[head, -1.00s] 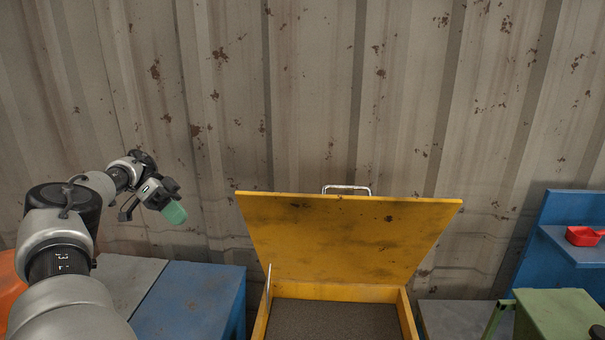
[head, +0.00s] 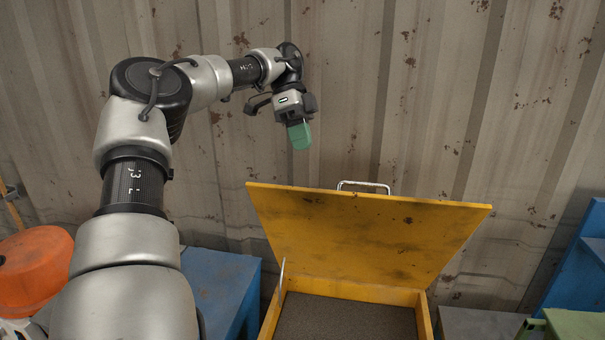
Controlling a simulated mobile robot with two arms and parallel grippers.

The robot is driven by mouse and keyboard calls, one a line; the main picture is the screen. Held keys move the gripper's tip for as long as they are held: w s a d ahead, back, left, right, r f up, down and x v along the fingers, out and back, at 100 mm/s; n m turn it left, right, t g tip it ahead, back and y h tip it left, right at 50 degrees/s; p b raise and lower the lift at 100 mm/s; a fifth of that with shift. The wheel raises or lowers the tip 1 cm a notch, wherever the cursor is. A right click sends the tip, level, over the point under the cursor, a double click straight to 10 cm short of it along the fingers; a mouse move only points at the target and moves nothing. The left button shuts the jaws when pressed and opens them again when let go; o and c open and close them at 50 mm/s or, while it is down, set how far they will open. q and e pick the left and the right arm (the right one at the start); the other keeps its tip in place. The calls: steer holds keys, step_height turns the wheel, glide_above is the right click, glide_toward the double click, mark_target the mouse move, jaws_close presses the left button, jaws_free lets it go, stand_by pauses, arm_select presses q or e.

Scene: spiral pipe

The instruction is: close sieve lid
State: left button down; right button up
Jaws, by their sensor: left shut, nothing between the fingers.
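The yellow sieve lid (head: 365,235) stands raised and open, tilted back toward the wall. A metal handle (head: 364,187) sits at its top edge. The yellow sieve box (head: 424,318) below is open and shows a dark grey surface (head: 345,317) inside. A thin metal stay (head: 281,280) stands at the box's left side. My left gripper (head: 300,136) with green fingertips is shut and empty. It is in the air above the lid's upper left part, to the left of the handle, apart from both. My right gripper is not in view.
A blue cabinet (head: 222,285) stands left of the sieve box, with an orange object (head: 35,268) at far left. A green table (head: 575,324) and a blue shelf unit (head: 580,265) stand at right. A rusty corrugated wall (head: 440,110) closes off the back.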

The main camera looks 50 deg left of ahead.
arm_select(q)
steer(key=s+d+f+p, duration=0.1)
steer(key=d+f+p, duration=0.1)
steer(key=f, duration=0.1)
steer(key=s+d+f+p, duration=0.1)
steer(key=shift+s+d+f, duration=0.55)
steer(key=shift+d+f, duration=0.05)
steer(key=shift+d, duration=0.05)
steer(key=shift+f, duration=0.1)
